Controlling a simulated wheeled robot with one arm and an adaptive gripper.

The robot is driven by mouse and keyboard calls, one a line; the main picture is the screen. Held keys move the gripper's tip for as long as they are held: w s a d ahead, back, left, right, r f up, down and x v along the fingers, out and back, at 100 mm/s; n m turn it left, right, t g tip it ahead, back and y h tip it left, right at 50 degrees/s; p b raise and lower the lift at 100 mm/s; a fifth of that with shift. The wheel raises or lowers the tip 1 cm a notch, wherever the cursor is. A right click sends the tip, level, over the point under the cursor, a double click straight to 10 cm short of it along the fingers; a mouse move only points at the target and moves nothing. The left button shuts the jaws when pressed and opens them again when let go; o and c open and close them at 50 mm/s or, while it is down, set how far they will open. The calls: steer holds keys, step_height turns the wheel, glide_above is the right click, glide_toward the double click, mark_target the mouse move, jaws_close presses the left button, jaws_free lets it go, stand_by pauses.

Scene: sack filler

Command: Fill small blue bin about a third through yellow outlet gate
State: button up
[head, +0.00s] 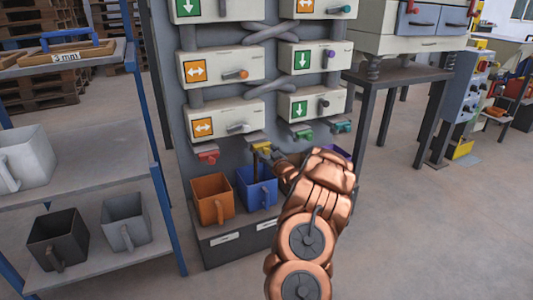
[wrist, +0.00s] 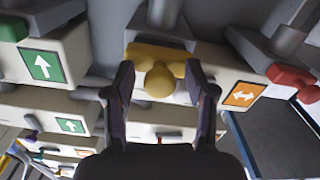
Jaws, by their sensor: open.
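The yellow outlet gate (head: 260,147) is on the lower part of the grey machine, left of my gripper in the head view. In the wrist view its yellow handle with a round knob (wrist: 160,80) lies between my fingertips. My gripper (wrist: 158,88) is open, with one finger on each side of the knob; I cannot tell whether they touch it. The small blue bin (head: 258,194) stands on the machine's low base below the yellow gate. Its contents cannot be made out. My arm covers the area to the right of it.
An orange bin (head: 212,200) stands just left of the blue bin. A red gate (head: 208,157) is left of the yellow one; green (head: 302,131) and teal (head: 342,127) gates are to the right. A shelf (head: 90,180) at left holds dark and grey bins.

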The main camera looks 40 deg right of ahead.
mark_target(267, 153)
steer(key=v, duration=1.2)
jaws_close()
stand_by(0.6)
stand_by(0.8)
steer(key=shift+p+x, duration=0.85)
steer(key=shift+x, duration=2)
